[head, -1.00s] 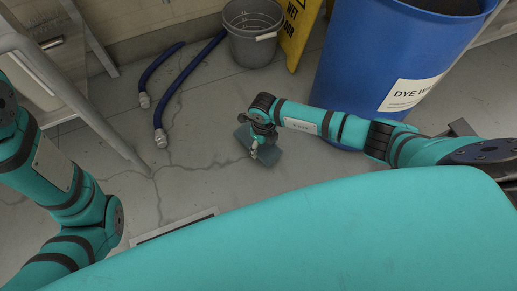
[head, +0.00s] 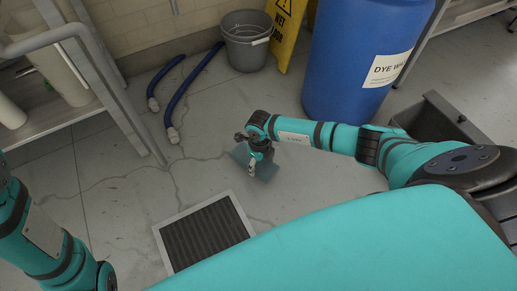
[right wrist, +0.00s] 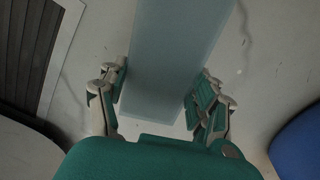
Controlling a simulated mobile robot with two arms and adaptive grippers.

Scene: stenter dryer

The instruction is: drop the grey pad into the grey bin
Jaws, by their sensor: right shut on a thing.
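The grey pad (head: 267,171), a flat blue-grey slab, is held above the floor in front of my right arm. My right gripper (head: 253,166) is shut on it. In the right wrist view the pad (right wrist: 175,50) runs between the two fingers of the gripper (right wrist: 158,98), which press its sides. A dark grey open-topped rectangular bin (head: 424,125) stands on the floor at the right, beyond my right arm and partly hidden by it. The pad is well to the left of this bin. My left gripper is out of view; only its arm shows.
A blue drum (head: 350,60) labelled as dye waste stands left of the bin. A grey round bucket (head: 246,50) and a yellow wet-floor sign (head: 287,30) stand at the back. Blue hoses (head: 190,85) lie near a metal rack (head: 105,90). A floor grate (head: 205,236) lies in front.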

